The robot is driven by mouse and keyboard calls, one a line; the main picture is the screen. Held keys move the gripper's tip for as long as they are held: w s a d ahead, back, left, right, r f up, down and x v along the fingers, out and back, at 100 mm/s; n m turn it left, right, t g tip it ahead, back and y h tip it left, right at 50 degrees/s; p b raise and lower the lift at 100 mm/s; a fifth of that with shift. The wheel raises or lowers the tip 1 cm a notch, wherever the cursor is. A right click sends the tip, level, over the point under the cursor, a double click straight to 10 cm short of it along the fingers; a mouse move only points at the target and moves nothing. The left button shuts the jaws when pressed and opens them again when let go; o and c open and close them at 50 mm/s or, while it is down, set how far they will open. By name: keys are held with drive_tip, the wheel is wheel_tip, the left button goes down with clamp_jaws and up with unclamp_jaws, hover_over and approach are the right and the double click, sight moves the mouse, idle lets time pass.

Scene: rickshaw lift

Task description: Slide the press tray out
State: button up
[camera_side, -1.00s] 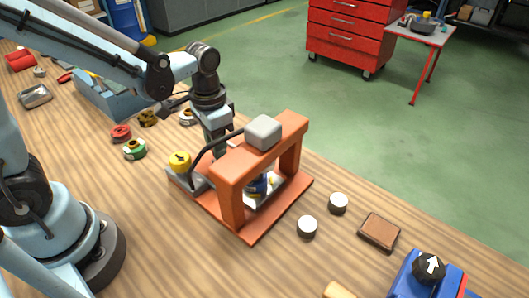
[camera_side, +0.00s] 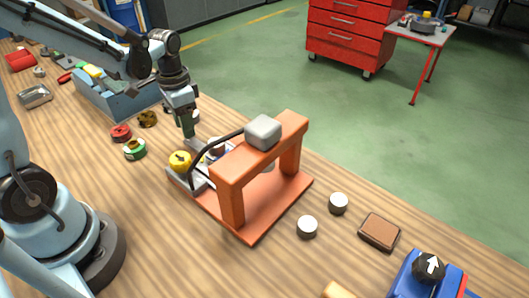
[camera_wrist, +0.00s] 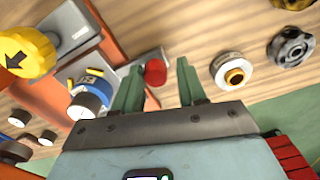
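The orange press (camera_side: 258,165) stands on the bench with a grey block on top. Its grey tray (camera_side: 207,157) lies out on the gripper side of the press frame, carrying a blue part (camera_wrist: 88,88) with a white top; the part is mostly hidden in the side view. In the wrist view, the tray (camera_wrist: 127,70) has a red knob (camera_wrist: 154,72) at its end. My gripper (camera_side: 189,135) is above the tray's outer end. Its green fingers (camera_wrist: 158,66) are apart, with the knob showing between them and a visible gap beside it.
A yellow knob (camera_side: 180,160) and black lever (camera_side: 205,157) stand beside the tray. Red (camera_side: 121,133) and green (camera_side: 134,150) round pieces lie to the left. A blue toolbox (camera_side: 105,98) is behind. Two white-topped cylinders (camera_side: 307,227) (camera_side: 338,203) stand right of the press.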

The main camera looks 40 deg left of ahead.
drive_tip(key=o, duration=0.3)
wheel_tip(320, 180, up, 12)
idle(0.8)
drive_tip(key=shift+d, duration=0.1)
drive_tip(key=s+d+f+n+t, duration=0.3)
drive_tip(key=d+t, duration=0.4)
drive_tip(key=d, duration=0.1)
drive_tip(key=shift+s+d, duration=0.25)
drive_tip(key=shift+s, duration=0.05)
